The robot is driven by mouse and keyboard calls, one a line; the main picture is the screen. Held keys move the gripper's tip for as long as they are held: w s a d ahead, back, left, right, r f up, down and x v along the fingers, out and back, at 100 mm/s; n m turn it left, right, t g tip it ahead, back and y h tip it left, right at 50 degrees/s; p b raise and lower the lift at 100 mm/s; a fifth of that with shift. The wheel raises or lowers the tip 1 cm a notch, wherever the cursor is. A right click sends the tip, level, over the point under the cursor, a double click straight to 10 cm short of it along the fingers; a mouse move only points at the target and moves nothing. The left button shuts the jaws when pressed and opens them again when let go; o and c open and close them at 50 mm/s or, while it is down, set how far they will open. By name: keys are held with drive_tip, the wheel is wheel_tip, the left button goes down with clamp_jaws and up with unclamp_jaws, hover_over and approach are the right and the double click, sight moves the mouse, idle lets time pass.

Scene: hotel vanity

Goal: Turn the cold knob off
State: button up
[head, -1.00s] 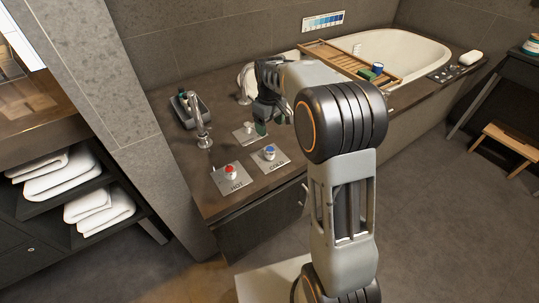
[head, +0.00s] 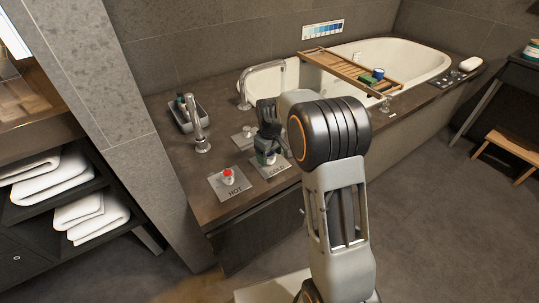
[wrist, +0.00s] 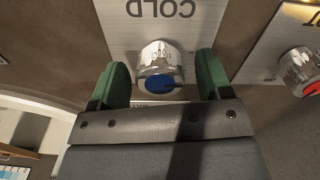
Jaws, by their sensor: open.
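The cold knob (wrist: 160,70) is a chrome cylinder with a blue cap, on a plate marked COLD (wrist: 120,22), which shows upside down in the wrist view. My gripper (wrist: 162,80) is open, with one green fingertip on each side of the knob. Small gaps seem to show between the fingertips and the knob. In the head view my gripper (head: 266,158) points down over the COLD plate (head: 272,168) and mostly hides the cold knob.
The hot knob (head: 227,176) with a red cap stands left of the cold knob. A faucet (head: 199,130) and a grey caddy (head: 185,112) stand behind. A tall curved spout (head: 245,88) rises by the bathtub (head: 405,52).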

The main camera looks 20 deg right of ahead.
drive_tip(key=c, duration=0.9)
drive_tip(key=shift+r, duration=0.1)
drive_tip(key=m+p, duration=0.3)
drive_tip(key=shift+r+m+p, duration=0.15)
drive_tip(key=shift+m+p, duration=0.15)
drive_tip(key=m+p, duration=0.3)
drive_tip(key=m, duration=0.2)
drive_tip(key=m+p, duration=0.2)
drive_tip(key=m, duration=0.3)
drive_tip(key=shift+m+p, duration=0.7)
drive_tip(key=shift+m, duration=1.4)
drive_tip(key=shift+f, duration=0.2)
